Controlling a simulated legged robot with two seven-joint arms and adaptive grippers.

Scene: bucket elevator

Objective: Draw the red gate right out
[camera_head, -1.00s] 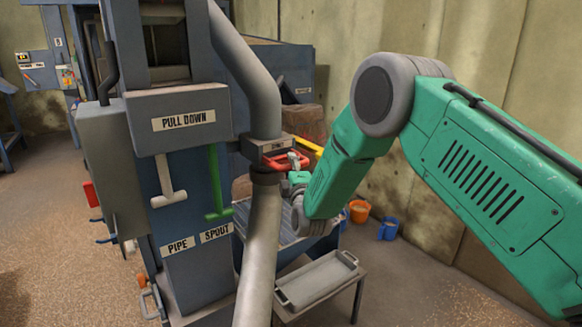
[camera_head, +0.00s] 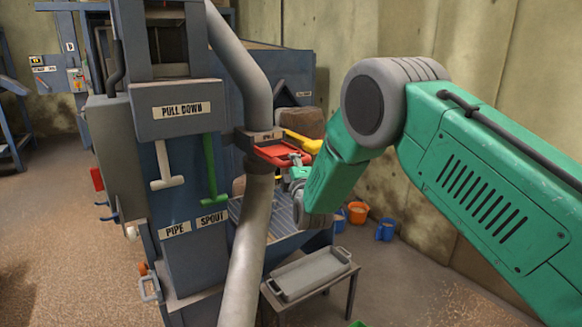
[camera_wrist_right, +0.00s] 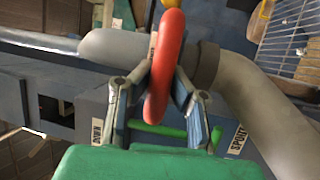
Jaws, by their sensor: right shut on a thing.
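The red gate (camera_head: 272,153) sits in the collar (camera_head: 243,141) of the grey pipe in the head view. Its flat red plate shows at the front of the collar and its handle sticks out to the right. In the wrist view the rounded red handle (camera_wrist_right: 165,60) stands between the fingers of my right gripper (camera_wrist_right: 163,85). My right gripper is shut on this handle; in the head view the gripper (camera_head: 297,168) is partly hidden by my forearm. How much of the plate is still inside the collar is hidden. My left gripper is not in view.
The grey pipe (camera_head: 252,225) runs down below the collar. A yellow part (camera_head: 303,141) lies just behind the gate. White and green T-handles (camera_head: 163,165) hang to the left. A grey tray (camera_head: 337,262) on a stand is below. Orange (camera_head: 358,211) and blue buckets stand by the wall.

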